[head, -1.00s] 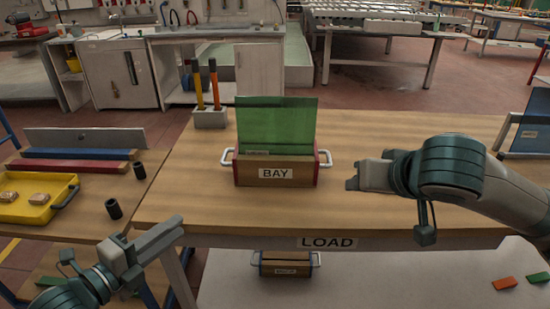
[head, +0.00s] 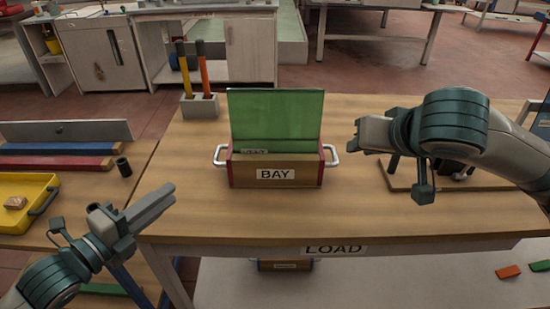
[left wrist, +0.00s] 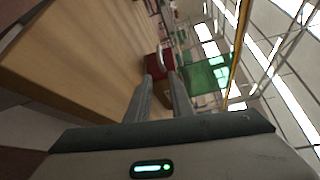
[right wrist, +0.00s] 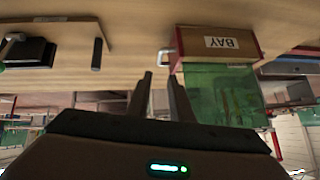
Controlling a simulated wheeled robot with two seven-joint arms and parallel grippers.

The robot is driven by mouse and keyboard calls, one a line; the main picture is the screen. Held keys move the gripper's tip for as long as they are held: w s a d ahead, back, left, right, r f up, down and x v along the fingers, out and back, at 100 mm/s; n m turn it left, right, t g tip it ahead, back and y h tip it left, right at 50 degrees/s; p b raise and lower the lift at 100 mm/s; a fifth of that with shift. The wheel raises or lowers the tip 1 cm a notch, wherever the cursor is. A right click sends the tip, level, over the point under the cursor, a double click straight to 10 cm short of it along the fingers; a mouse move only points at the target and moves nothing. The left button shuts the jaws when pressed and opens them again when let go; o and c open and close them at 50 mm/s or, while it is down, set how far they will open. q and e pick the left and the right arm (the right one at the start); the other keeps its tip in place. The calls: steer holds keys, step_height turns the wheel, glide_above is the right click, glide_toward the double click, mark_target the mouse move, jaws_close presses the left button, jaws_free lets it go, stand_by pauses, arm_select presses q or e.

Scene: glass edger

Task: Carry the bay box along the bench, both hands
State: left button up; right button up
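The bay box (head: 272,174), wooden with red ends and a BAY label, stands upright on the bench (head: 210,220). A green sheet (head: 276,116) stands in it. White handles stick out at its left (head: 219,156) and right (head: 331,156) ends. My left gripper (head: 166,196) is open and empty, left of and nearer than the box; the left wrist view shows the box's red end (left wrist: 157,66) beyond the fingers. My right gripper (head: 358,136) is open and empty, right of the box and apart from its handle; the box (right wrist: 218,43) appears inverted in the right wrist view.
A grey holder (head: 199,106) with two upright tools stands behind the box, to its left. A board with a dark device (head: 452,172) lies at the right. A yellow tray (head: 22,200) is on the left table. Bench around the box is clear.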

mark_target(215, 158)
arm_select(q)
steer(key=shift+w, duration=0.1)
arm_select(e)
steer(key=shift+w+f, duration=0.1)
